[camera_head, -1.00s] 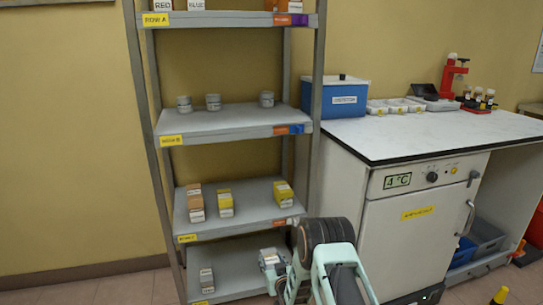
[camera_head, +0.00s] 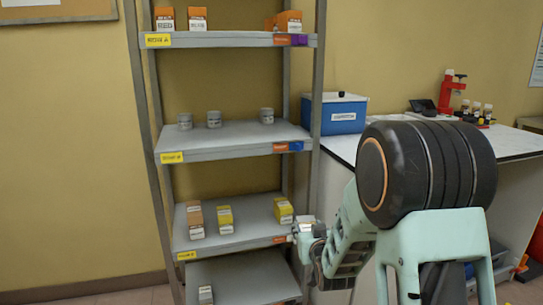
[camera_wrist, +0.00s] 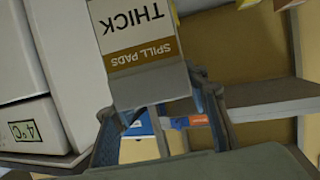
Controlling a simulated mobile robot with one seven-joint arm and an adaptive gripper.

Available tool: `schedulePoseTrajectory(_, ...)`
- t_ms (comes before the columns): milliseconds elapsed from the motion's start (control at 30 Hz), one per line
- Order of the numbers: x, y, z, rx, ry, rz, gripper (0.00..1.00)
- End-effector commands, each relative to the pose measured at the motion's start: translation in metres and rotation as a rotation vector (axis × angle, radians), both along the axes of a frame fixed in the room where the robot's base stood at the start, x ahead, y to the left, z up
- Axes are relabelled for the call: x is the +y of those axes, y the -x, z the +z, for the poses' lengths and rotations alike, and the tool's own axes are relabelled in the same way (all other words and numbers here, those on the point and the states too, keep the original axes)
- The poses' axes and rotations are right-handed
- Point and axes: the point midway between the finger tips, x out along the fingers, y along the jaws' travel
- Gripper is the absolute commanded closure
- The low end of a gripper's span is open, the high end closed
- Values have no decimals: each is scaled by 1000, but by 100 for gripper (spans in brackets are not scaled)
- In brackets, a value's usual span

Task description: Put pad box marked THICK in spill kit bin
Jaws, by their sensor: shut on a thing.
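The pad box marked THICK (camera_wrist: 140,45), white with a brown "SPILL PADS" band, shows upside down in the wrist view. My gripper (camera_wrist: 158,112) is shut on it, with a finger on either side. In the head view my gripper (camera_head: 313,243) is at the right side of the shelf rack, near the level of the third shelf, and the box (camera_head: 301,227) shows only as a small pale shape at its tip. I cannot make out a bin marked as the spill kit.
The shelf rack (camera_head: 225,137) carries orange-and-white boxes, grey jars and yellow-and-white boxes. A blue labelled box (camera_head: 343,119) stands on the white bench (camera_head: 507,140) at the right. My arm hides much of the cabinet below. Floor at left is clear.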

Motion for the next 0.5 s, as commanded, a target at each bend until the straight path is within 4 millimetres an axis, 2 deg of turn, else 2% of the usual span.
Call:
schedulePoseTrajectory(33,-6,10,15,-7,-3,-12,87)
schedulePoseTrajectory(300,-29,62,58,-6,-23,-66,87)
schedulePoseTrajectory(333,-28,59,70,-4,-21,-63,87)
schedulePoseTrajectory(500,-28,58,104,-3,-21,-63,87)
